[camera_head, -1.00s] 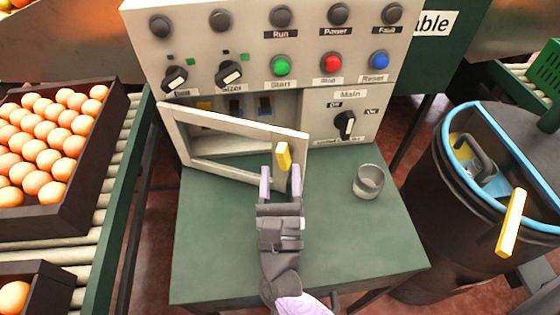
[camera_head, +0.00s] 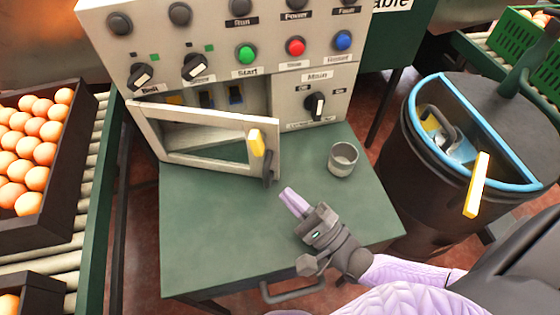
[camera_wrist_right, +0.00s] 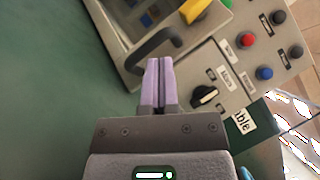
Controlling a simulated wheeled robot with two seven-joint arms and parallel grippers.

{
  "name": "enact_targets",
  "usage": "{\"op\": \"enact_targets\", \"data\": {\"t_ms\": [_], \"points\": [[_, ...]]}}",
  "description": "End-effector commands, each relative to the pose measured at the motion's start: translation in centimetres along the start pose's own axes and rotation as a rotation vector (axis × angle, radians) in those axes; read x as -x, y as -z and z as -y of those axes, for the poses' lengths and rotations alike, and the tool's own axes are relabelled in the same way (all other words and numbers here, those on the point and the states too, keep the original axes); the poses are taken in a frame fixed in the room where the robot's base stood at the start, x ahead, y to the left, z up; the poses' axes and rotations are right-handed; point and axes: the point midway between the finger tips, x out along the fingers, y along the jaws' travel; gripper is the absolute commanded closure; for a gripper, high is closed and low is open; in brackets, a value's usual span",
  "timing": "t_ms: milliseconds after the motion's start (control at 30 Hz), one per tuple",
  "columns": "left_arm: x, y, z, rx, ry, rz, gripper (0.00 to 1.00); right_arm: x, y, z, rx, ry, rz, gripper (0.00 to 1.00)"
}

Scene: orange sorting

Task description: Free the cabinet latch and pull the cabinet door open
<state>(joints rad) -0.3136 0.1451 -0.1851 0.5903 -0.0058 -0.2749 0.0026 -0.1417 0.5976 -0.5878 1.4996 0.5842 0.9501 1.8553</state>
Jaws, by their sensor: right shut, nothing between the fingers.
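The cabinet door (camera_head: 205,165), a pale frame with a window, stands ajar on the front of the control cabinet (camera_head: 215,30). Its free right edge is swung out over the green table. The yellow latch (camera_head: 257,143) sits upright near that edge, with a dark handle (camera_head: 268,170) below it. In the right wrist view the handle (camera_wrist_right: 155,45) lies just beyond my fingertips, and part of the yellow latch (camera_wrist_right: 193,10) shows at the top. My right gripper (camera_head: 292,200) is shut and empty, right of and below the handle, apart from it. My left gripper is not in view.
A grey cup (camera_head: 342,160) stands on the green table (camera_head: 215,235), right of the door. A dark bin with a blue rim (camera_head: 412,95) is at the right. The table front is clear.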

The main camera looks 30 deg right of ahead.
Motion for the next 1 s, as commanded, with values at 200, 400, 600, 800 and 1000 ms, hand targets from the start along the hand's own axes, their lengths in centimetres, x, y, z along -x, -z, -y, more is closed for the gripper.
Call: {"op": "enact_targets", "data": {"t_ms": [200, 400, 600, 800, 1000], "points": [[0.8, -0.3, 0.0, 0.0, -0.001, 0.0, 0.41, 1.8, 6.6, 3.6, 0.37, -0.288, 0.125, 1.0], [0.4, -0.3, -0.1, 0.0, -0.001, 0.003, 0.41, 1.1, 7.8, 3.7, 0.437, -0.337, 0.142, 1.0], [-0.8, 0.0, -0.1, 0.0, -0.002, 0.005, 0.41, -2.7, 7.6, 2.2, 0.434, -0.334, 0.142, 1.0], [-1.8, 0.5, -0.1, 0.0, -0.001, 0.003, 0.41, -5.9, 7.4, 1.0, 0.433, -0.335, 0.14, 1.0], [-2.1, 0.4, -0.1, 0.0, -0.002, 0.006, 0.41, -7.1, 7.2, 0.7, 0.433, -0.337, 0.14, 1.0]]}}
